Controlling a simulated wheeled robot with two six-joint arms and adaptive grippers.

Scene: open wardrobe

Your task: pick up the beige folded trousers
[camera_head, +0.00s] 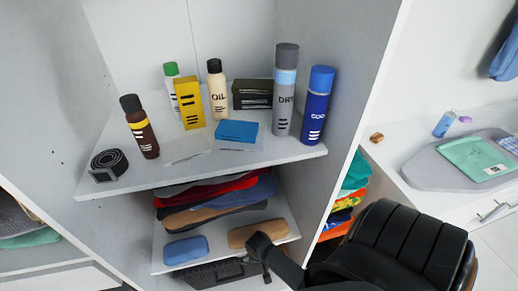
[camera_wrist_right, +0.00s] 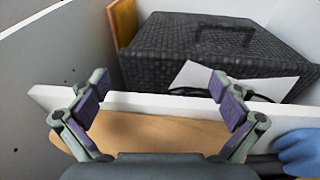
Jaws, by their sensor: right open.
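The beige folded trousers (camera_head: 258,233) appear to be the tan bundle at the front right of the wardrobe's lower shelf. In the right wrist view the tan cloth (camera_wrist_right: 150,140) lies flat below and between my fingers. My right gripper (camera_head: 262,248) is at the shelf's front edge beside the bundle. Its two fingers are spread wide in the wrist view (camera_wrist_right: 160,92), with nothing between their tips. I cannot tell whether they touch the cloth. The gripper hides part of the bundle's front. My left gripper is not in view.
A blue folded item (camera_head: 186,250) lies beside the trousers, with a clothes stack (camera_head: 215,195) behind. The upper shelf (camera_head: 240,160) above holds bottles and boxes. A dark woven basket (camera_wrist_right: 210,45) stands under the lower shelf. A white divider (camera_head: 345,120) is on the right.

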